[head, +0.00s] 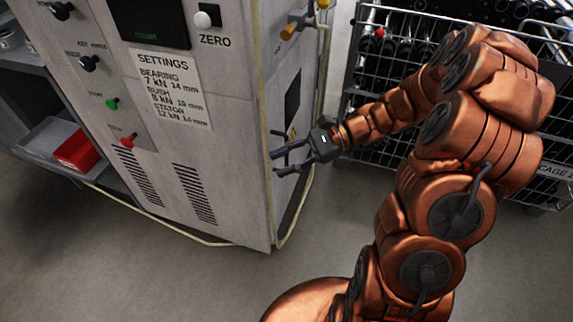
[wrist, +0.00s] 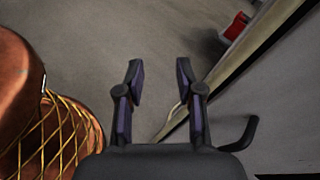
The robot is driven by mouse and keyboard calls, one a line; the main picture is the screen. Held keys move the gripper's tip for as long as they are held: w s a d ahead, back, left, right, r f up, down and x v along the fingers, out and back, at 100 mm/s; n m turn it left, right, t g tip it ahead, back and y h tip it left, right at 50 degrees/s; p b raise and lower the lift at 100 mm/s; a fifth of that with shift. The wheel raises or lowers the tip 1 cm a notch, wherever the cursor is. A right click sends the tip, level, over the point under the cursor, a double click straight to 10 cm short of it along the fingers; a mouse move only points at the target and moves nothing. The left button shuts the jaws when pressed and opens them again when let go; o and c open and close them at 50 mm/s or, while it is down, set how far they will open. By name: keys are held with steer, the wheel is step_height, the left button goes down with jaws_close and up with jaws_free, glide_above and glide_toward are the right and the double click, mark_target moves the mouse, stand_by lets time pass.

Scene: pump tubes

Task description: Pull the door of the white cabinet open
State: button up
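The white cabinet (head: 235,165) stands left of centre in the head view, with knobs, a settings label and vents on its front. A narrow side face with a dark panel (head: 292,98) is to the right of its corner. No open gap of a door shows. My gripper (head: 274,163) is at that corner, low on the cabinet, with its fingers apart and pointing left. A thin dark bar (head: 277,133) shows just above the fingers. In the wrist view my gripper (wrist: 158,75) is open with nothing between its fingers; a black bent bar (wrist: 244,134) is right of it. Contact cannot be told.
A wire rack (head: 400,60) with dark parts stands behind my arm. A red bin (head: 76,152) sits on a low shelf at the left. A pale hose (head: 160,222) runs along the cabinet's base. The grey floor (head: 200,280) in front is clear.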

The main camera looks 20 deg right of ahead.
steer(key=w+d+f+m+t+y+b, duration=0.2)
steer(key=w+d+f+m+t+b, duration=0.5)
steer(key=d+f, duration=0.45)
steer(key=shift+m+t, duration=0.3)
steer(key=shift+m, duration=0.2)
steer(key=shift+w+d+x, duration=0.1)
steer(key=shift+w+x, duration=0.05)
steer(key=shift+x, duration=1.3)
steer(key=shift+w+d+x, duration=0.1)
steer(key=shift+w+x, duration=0.1)
steer(key=shift+x, duration=1.25)
steer(key=shift+w+x, duration=0.15)
steer(key=shift+x, duration=1.3)
steer(key=shift+f, duration=0.2)
steer(key=shift+c, duration=0.4)
jaws_close()
